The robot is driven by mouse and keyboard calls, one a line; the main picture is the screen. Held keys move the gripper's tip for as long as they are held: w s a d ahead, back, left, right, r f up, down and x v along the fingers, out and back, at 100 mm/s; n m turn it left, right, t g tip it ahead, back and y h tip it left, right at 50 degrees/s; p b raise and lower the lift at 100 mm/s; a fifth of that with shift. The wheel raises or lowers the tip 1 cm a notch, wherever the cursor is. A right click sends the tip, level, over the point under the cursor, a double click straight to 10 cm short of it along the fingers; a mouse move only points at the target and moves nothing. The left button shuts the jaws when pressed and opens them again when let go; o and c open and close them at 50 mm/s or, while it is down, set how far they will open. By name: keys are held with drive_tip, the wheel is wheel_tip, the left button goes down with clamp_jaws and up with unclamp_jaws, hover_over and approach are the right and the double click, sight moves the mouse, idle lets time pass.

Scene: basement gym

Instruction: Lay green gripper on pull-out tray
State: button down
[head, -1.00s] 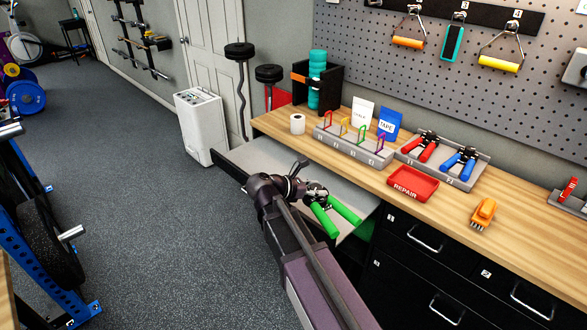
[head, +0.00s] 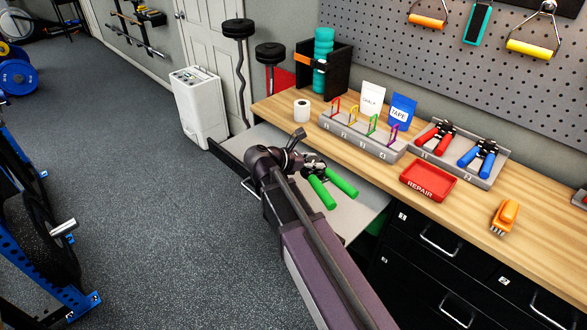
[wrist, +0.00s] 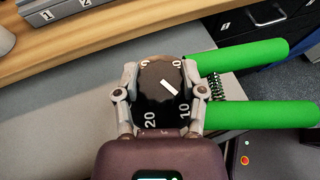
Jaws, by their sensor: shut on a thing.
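The green hand gripper has two green handles (head: 332,187) and a dark head. My gripper (wrist: 160,90) is shut on its dark round head, which shows white numbers in the wrist view. The green handles (wrist: 240,62) stick out to the right there. The pull-out tray (head: 240,148) is a grey board drawn out from under the bench top. In the head view, my gripper and the green hand gripper are over the tray's right part. I cannot tell whether the hand gripper touches the tray. My arm hides part of the tray.
The wooden bench (head: 270,108) behind the tray holds a numbered rack (head: 362,138), a red repair tray (head: 428,181), a holder with red and blue hand grippers (head: 460,158) and an orange brush (head: 504,217). The tray's left part is bare. A white appliance (head: 200,105) stands left.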

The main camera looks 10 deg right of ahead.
sight(340, 191)
drive_tip(key=shift+d, duration=0.15)
drive_tip(key=w+d+f+n+t+b, duration=0.1)
drive_tip(key=d+f+b, duration=0.2)
drive_tip(key=f+b, duration=0.1)
drive_tip(key=w+d+f+t+y+b, duration=0.1)
drive_tip(key=d+f+b, duration=0.2)
drive_tip(key=f+b, duration=0.1)
drive_tip(key=w+d+f+n+b, duration=0.1)
drive_tip(key=d+f+b, duration=0.3)
drive_tip(key=shift+w+n+t+y, duration=0.2)
drive_tip(key=shift+n+t+y, duration=0.1)
drive_tip(key=shift+t, duration=0.1)
drive_tip(key=shift+w+d+f+b, duration=0.1)
drive_tip(key=shift+d+f+b, duration=0.2)
drive_tip(key=shift+d, duration=0.2)
drive_tip(key=shift+w+a, duration=0.1)
drive_tip(key=shift+w, duration=0.05)
drive_tip(key=w+a, duration=0.2)
drive_tip(key=w, duration=0.1)
drive_tip(key=w+a, duration=0.3)
drive_tip(key=w, duration=0.1)
drive_tip(key=w+a, duration=0.3)
drive_tip(key=shift+w, duration=0.35)
